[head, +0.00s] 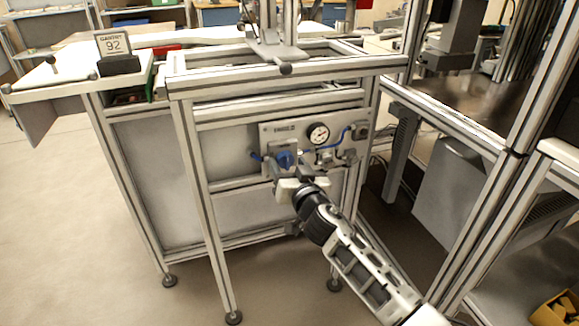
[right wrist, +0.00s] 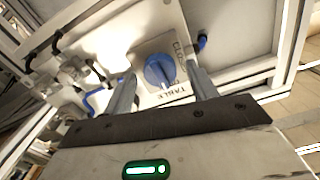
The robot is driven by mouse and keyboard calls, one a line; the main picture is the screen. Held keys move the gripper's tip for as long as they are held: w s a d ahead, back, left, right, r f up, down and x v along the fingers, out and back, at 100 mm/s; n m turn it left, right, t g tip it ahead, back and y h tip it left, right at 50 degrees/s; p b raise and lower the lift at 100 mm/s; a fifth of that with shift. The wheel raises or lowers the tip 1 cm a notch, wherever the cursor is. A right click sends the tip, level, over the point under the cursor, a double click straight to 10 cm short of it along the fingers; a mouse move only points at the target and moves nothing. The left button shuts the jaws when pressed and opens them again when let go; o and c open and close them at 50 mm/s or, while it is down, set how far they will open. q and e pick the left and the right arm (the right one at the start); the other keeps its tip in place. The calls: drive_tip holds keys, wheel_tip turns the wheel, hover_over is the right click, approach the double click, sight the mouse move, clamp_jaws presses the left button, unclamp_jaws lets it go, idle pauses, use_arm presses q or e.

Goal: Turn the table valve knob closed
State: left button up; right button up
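The blue table valve knob (head: 284,159) sits on a light plate on the front panel of the metal frame. In the right wrist view the knob (right wrist: 159,71) has a raised grip bar, with "TABLE" and partly hidden "CLOSED" lettering on the plate beside it. My right gripper (head: 290,177) is just below and in front of the knob in the head view. In the right wrist view its two fingers (right wrist: 162,85) are apart, one on each side of the knob in the picture. I cannot tell whether they touch it. My left gripper is not in view.
A round pressure gauge (head: 318,134) is on the same panel, right of the knob, with blue tubing and fittings near it. Metal frame posts (head: 190,150) stand at both sides. A "GANTRY 92" sign (head: 113,44) stands at the upper left. Open floor lies at left.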

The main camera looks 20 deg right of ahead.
drive_tip(key=c, duration=0.8)
drive_tip(key=shift+n, duration=0.4)
drive_tip(key=n, duration=0.3)
drive_tip(key=shift+n, duration=0.4)
drive_tip(key=n, duration=0.4)
drive_tip(key=shift+n, duration=0.3)
drive_tip(key=n, duration=0.5)
drive_tip(key=shift+p, duration=0.4)
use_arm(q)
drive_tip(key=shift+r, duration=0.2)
use_arm(e)
drive_tip(key=shift+n, duration=1.8)
